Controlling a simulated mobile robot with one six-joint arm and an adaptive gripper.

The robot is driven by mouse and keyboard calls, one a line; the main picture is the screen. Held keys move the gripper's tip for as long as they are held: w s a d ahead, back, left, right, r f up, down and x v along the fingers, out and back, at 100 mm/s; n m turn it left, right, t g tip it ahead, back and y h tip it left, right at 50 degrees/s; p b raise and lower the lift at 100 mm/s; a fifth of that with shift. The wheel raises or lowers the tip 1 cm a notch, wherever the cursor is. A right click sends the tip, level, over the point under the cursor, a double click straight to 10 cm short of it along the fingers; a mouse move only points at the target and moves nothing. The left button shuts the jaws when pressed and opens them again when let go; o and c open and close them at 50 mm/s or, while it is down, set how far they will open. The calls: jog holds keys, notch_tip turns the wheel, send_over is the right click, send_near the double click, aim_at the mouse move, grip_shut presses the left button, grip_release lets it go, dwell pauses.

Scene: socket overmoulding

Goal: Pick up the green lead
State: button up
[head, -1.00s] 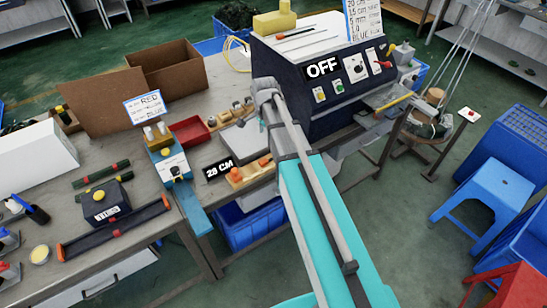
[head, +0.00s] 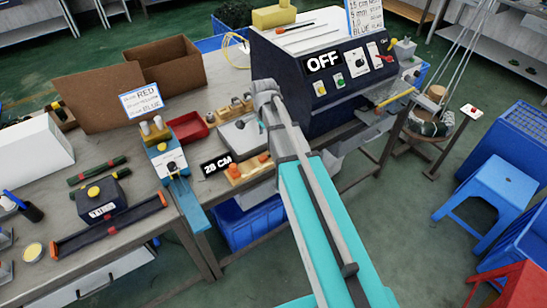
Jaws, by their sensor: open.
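I cannot pick out a green lead with certainty. Two dark green rods with red marks (head: 98,170) lie side by side on the left bench, behind a black box with a yellow button. They are small in the view, and I cannot tell whether either is the lead. My arm (head: 310,205) reaches up from the bottom centre, with its grey bend (head: 266,92) in front of the black machine's left edge. I cannot make out my gripper; the arm seems to hide it. No object is visibly held.
The black machine (head: 335,85) with an OFF sign stands at the back right of the bench. A blue device (head: 168,160), a red tray (head: 188,128) and an open cardboard box (head: 165,70) stand left of my arm. Blue stools (head: 487,190) stand on the floor at right.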

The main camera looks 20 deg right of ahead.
jog(key=b, duration=0.5)
send_over(265, 156)
jog(key=shift+d+f, duration=0.15)
jog(key=shift+f, duration=2.45)
jog(key=shift+f+b, duration=2.45)
jog(key=shift+f, duration=0.15)
grip_shut()
